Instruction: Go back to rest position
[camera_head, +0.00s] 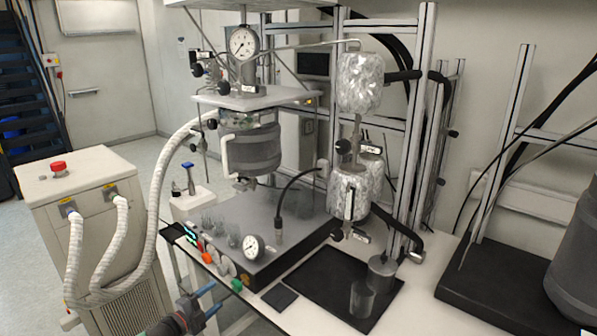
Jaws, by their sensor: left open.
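My left gripper (207,302) shows at the bottom edge, left of centre, low in front of the bench. It is open, and I see nothing between its fingers. It is apart from the reactor (250,145), which hangs under a white plate with a round gauge (243,43) above it. My right gripper is out of the picture.
A chiller (95,200) with white hoses stands left. Open floor lies behind it.

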